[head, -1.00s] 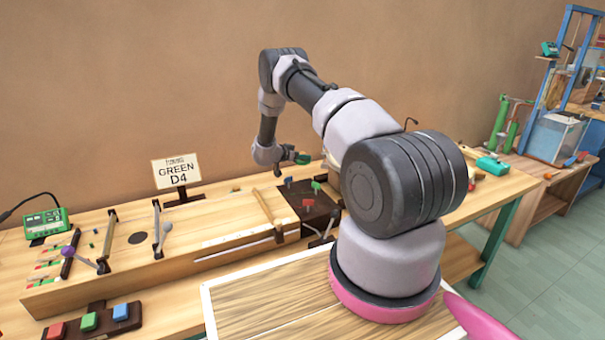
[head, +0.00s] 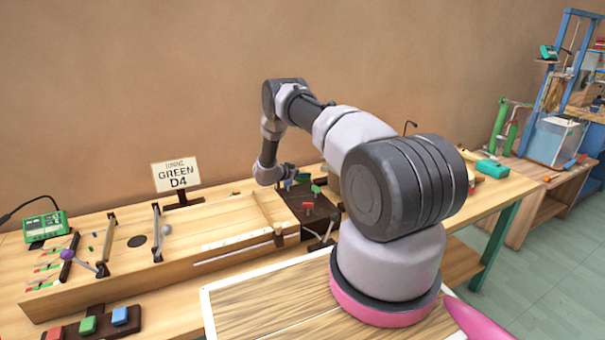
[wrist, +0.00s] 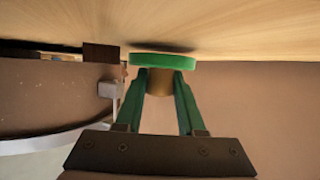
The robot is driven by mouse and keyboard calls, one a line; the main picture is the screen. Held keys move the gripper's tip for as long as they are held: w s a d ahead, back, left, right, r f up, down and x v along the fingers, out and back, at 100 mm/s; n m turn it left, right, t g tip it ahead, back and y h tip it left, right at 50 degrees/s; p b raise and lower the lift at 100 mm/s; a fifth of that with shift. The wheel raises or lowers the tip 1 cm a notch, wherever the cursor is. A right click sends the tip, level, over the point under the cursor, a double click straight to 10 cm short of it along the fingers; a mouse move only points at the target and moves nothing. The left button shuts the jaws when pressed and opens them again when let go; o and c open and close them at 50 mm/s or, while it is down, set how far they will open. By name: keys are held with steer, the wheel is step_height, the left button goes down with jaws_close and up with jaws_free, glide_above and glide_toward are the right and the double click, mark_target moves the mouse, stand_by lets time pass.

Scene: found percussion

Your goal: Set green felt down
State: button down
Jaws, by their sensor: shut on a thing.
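My gripper (head: 296,178) is low over the dark board at the right end of the long wooden instrument. In the wrist view my gripper (wrist: 160,78) has its two green fingers closed on a tan cylindrical piece topped by a flat green disc, which I take to be the green felt (wrist: 165,61). The disc lies close to a pale wood surface with a dark shadow beside it; I cannot tell whether it touches. In the head view the felt is too small to separate clearly from my fingers.
Red (head: 308,205) and green (head: 316,189) blocks stand on the dark board (head: 295,198) beside my gripper. A sign reading GREEN D4 (head: 176,173) stands behind the instrument. Red, green and blue pads (head: 88,325) lie at front left. A green meter (head: 46,227) is far left.

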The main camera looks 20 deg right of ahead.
steer(key=shift+f, duration=0.25)
steer(key=c, duration=0.5)
jaws_free()
steer(key=shift+s+f, duration=0.1)
